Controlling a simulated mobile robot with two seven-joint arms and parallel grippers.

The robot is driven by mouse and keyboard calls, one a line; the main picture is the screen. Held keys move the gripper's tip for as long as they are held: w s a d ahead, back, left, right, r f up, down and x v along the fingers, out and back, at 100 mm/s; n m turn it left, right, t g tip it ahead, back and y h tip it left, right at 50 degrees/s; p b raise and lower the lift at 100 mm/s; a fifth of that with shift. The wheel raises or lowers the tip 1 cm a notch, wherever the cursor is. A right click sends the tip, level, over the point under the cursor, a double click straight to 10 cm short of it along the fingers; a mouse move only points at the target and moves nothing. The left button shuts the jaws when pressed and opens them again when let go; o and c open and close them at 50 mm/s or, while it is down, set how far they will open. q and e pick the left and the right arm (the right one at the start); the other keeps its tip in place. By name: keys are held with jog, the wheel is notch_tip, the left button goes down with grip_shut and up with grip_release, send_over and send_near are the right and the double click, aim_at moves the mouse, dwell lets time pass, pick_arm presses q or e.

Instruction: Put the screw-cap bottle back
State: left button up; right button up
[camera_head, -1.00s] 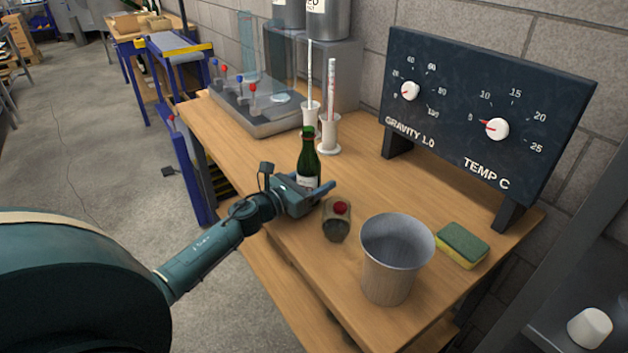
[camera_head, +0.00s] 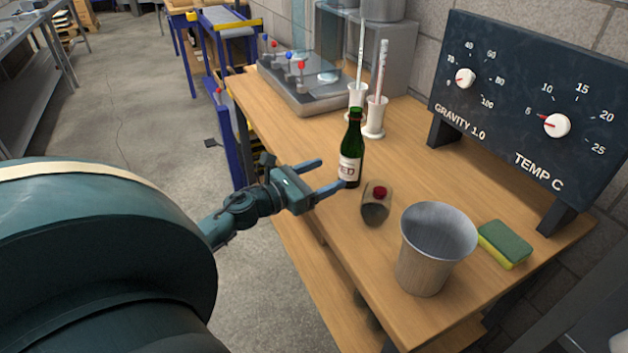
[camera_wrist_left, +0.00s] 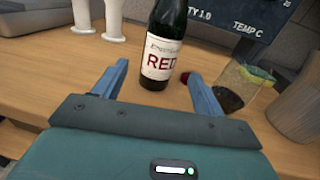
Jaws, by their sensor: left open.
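A green bottle (camera_head: 351,150) with a white label stands upright on the wooden bench (camera_head: 410,165). Its label reads RED in the left wrist view, where the bottle (camera_wrist_left: 163,45) stands beyond the fingers. My left gripper (camera_head: 334,175) is open and empty at the bench's near edge, with the bottle just past its fingertips and apart from them. A small red cap (camera_head: 379,192) shows at a clear glass (camera_head: 375,208) with dark contents, right of the bottle. My right gripper is not in view.
A metal bucket (camera_head: 432,250) and a green-yellow sponge (camera_head: 504,244) are at the right. White cylinders with tubes (camera_head: 374,115) stand behind the bottle. A dark gauge panel (camera_head: 540,90) stands at the back. Bench between bottle and panel is clear.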

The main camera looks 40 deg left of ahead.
pick_arm(q)
jog(key=shift+v, duration=1.15)
